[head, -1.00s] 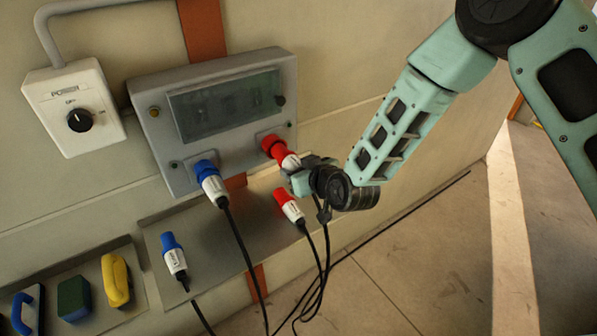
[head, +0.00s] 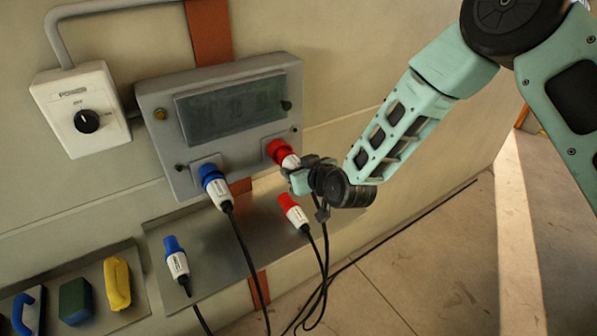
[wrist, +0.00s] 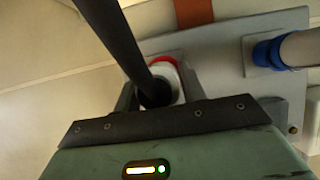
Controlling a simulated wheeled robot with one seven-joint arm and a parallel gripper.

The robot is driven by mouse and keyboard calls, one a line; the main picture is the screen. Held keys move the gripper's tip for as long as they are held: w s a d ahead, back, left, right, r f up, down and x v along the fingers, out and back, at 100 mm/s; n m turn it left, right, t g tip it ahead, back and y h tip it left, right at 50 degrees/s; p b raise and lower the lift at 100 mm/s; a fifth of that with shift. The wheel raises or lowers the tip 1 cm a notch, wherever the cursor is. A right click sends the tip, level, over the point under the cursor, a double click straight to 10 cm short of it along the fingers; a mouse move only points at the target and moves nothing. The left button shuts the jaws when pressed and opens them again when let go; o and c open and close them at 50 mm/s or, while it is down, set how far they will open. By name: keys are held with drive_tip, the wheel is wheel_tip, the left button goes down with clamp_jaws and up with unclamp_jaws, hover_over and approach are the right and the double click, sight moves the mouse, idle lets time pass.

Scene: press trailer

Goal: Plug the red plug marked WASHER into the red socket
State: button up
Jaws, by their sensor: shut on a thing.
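My gripper (head: 303,174) is shut on the white body of a red plug (head: 290,161), at the red socket (head: 275,151) on the lower right of the grey panel. The plug's red end meets the socket; how deep it sits I cannot tell. In the wrist view the plug (wrist: 166,72) is between the fingers, its black cable crossing in front. Its marking is hidden. A second red plug (head: 292,211) lies on the metal shelf below, its label too small to read.
A blue plug (head: 214,186) is in the panel's left socket; its cable hangs down. Another blue plug (head: 176,264) lies on the shelf (head: 215,251). A white power switch box (head: 80,110) is at left. A tray at lower left holds a green block (head: 74,301) and a yellow item (head: 117,284).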

drive_tip(key=shift+w+a+b, duration=0.3)
drive_tip(key=shift+w+a, duration=0.15)
drive_tip(key=shift+w, duration=0.2)
drive_tip(key=o, duration=1.2)
drive_tip(key=shift+w, duration=0.1)
drive_tip(key=b+v, duration=0.6)
drive_tip(key=v, duration=1.1)
drive_tip(key=s+d+f+g+h+b, duration=0.1)
drive_tip(key=s+d+g+h, duration=0.1)
drive_tip(key=s, duration=0.6)
drive_tip(key=s+d+f+g+h+b, duration=0.2)
drive_tip(key=s+d+g, duration=0.2)
drive_tip(key=s, duration=0.4)
drive_tip(key=s+d+f+n+g+h+b, duration=0.1)
drive_tip(key=s+d+g+h+b, duration=0.1)
drive_tip(key=s, duration=0.6)
drive_tip(key=shift+d+f+g+h, duration=0.15)
drive_tip(key=shift+d+g, duration=0.15)
drive_tip(key=shift+g, duration=0.4)
drive_tip(key=shift+d+f+g+h, duration=0.15)
drive_tip(key=shift+d+g, duration=0.2)
drive_tip(key=shift+g, duration=0.35)
